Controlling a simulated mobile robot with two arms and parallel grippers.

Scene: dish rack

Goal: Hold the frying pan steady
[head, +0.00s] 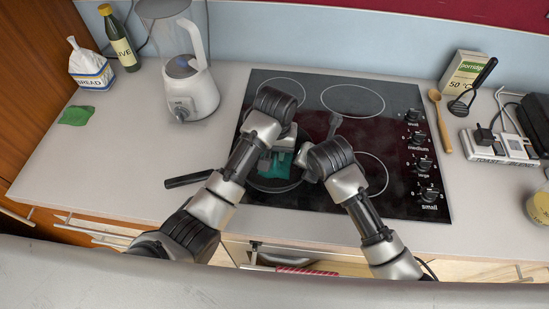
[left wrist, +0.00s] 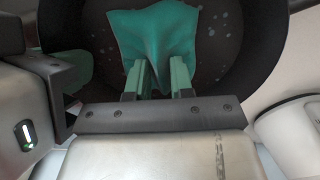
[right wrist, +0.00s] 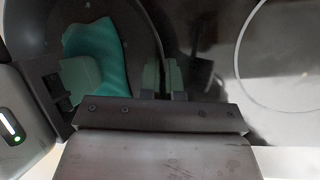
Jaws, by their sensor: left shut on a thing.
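The dark frying pan (head: 265,184) sits on the front left of the hob, its handle (head: 187,179) pointing left. A green cloth (head: 277,165) lies inside it; in the left wrist view the cloth (left wrist: 150,38) is bunched over small pale spots on the pan floor (left wrist: 215,35). My left gripper (left wrist: 160,75) is shut on the cloth inside the pan. My right gripper (right wrist: 161,78) is at the pan's right side, its fingers close together on either side of the thin rim. The arms hide much of the pan in the head view.
A blender (head: 190,92), bread bag (head: 90,66), bottle (head: 119,40) and another green cloth (head: 76,115) are at left. A wooden spoon (head: 440,120) and toaster (head: 536,122) are at right. The left counter front is clear.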

